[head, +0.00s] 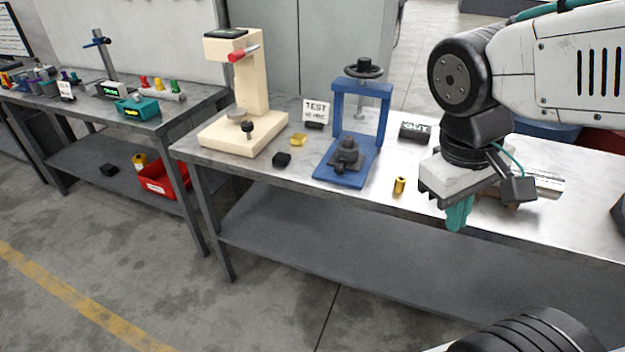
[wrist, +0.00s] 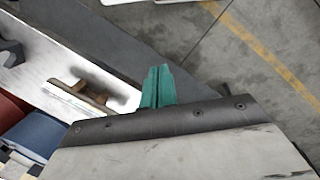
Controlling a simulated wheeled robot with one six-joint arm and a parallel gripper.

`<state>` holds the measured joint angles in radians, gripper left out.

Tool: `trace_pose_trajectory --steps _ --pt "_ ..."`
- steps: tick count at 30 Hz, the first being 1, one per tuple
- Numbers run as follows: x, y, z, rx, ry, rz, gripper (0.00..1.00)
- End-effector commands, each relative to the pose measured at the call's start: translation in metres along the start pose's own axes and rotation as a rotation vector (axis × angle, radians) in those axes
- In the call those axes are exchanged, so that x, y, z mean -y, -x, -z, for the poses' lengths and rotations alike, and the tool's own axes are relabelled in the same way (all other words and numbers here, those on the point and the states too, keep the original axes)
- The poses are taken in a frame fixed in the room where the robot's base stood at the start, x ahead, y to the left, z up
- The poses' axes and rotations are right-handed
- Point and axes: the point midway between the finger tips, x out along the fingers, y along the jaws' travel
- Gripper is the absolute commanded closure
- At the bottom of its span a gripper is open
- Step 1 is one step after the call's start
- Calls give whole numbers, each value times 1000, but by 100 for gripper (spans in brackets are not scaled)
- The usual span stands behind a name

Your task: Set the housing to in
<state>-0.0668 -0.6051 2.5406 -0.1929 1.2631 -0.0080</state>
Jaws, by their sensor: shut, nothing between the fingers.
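My gripper (head: 458,214), with teal fingers, hangs over the front edge of the steel bench on the right. Its fingers are together and empty; in the wrist view they (wrist: 158,86) also show close together with nothing between them. I cannot tell for sure which thing is the housing.
A gold cylinder (head: 399,185) stands left of my gripper. A blue press (head: 337,165), a cream stand (head: 258,85), a yellow block (head: 298,139) and a black block (head: 282,160) stand farther left. A brown piece (wrist: 80,92) lies on the bench. The floor in front is clear.

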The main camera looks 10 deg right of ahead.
Motion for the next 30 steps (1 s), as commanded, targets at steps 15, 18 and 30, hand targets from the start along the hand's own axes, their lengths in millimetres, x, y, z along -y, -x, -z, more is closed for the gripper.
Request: trace_pose_trajectory --steps 15,18,30 --pt "-28 -54 131 507 824 -841 100" --pt "-10 -65 169 552 1002 -1018 100" --pt "117 -137 270 545 1609 -1603 100"
